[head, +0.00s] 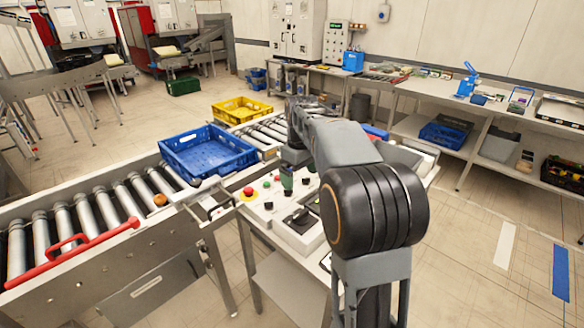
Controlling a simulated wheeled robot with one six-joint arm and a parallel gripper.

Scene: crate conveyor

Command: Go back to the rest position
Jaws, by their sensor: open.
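My arm reaches forward from the lower right over the control panel (282,225). My gripper (291,160) is at the far end of the arm, small and partly covered by my arm links. It is open, and I see nothing held in it. It hangs above the far part of the panel, close to a green knob (287,180); whether it touches anything there I cannot tell. A blue crate (208,165) sits on the conveyor to the left of the gripper, apart from it, and looks empty.
A roller conveyor (95,208) with a red bar (75,250) runs at the left. A yellow crate (241,108) stands farther back. The panel has a red button (248,191). A workbench (455,95) with tools lines the right wall. Floor at the right is clear.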

